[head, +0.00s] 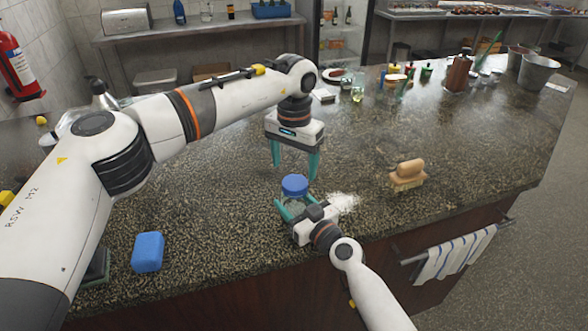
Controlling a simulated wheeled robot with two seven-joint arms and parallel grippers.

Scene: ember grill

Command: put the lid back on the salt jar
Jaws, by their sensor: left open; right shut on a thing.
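The salt jar (291,205) is a small clear container standing near the front edge of the counter, partly hidden by my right gripper. The round blue lid (294,184) shows at the top of the jar and looks about level; I cannot tell whether it is fully seated. My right gripper (290,204) comes in from the front and is shut on the jar's body. My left gripper (294,172) points down just above and behind the lid, with its teal fingers open and apart and nothing between them.
White salt (342,203) is spilled right of the jar. A wooden brush (408,175) lies further right, and a blue sponge (148,251) at front left. Cups, bottles and a metal bucket (538,72) stand at the back. A striped towel (455,254) hangs below the counter edge.

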